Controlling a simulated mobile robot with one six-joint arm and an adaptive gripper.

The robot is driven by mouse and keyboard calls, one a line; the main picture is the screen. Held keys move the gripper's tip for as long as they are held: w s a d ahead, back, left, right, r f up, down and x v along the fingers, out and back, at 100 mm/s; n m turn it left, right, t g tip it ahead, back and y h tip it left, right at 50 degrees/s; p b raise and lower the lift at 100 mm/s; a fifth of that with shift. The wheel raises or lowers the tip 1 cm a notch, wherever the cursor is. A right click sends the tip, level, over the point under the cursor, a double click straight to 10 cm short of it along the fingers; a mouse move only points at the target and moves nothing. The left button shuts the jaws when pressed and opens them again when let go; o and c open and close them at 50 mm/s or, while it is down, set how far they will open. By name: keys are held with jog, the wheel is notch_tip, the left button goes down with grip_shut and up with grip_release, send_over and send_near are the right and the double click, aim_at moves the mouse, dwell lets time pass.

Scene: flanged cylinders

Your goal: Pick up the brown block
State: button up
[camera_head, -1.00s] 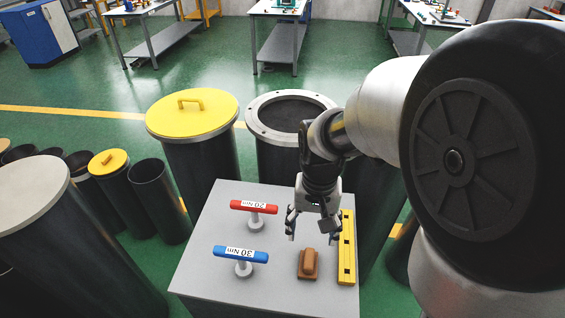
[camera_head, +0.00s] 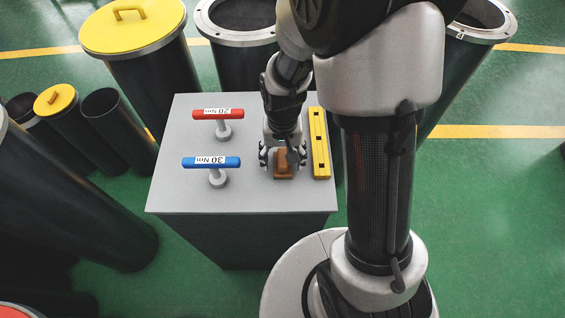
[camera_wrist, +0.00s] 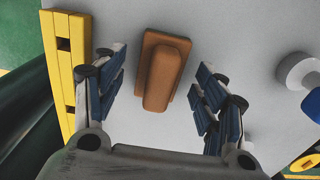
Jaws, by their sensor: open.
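The brown block (camera_head: 283,165) lies on the grey pedestal top (camera_head: 240,198), near its right side. In the wrist view the brown block (camera_wrist: 162,70) has a flat base with a narrower raised part. My gripper (camera_head: 282,160) is low over the block in the head view, with its fingers on either side. In the wrist view my gripper (camera_wrist: 160,85) is open, and the block shows between its two blue-padded fingers. Gaps show between the block and both fingers, so it is not gripped.
A yellow bar (camera_head: 319,143) lies close right of the block. A red-handled tool (camera_head: 218,114) and a blue-handled tool (camera_head: 211,162) stand to the left. Large dark cylinders surround the pedestal, one with a yellow lid (camera_head: 132,25).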

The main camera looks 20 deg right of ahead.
aim_at(283, 157)
jog(key=shift+f, duration=0.55)
jog(key=shift+c, duration=0.6)
jog(key=c, duration=1.2)
notch_tip(283, 157, up, 20)
jog(key=p, duration=0.4)
jog(key=shift+p, duration=0.4)
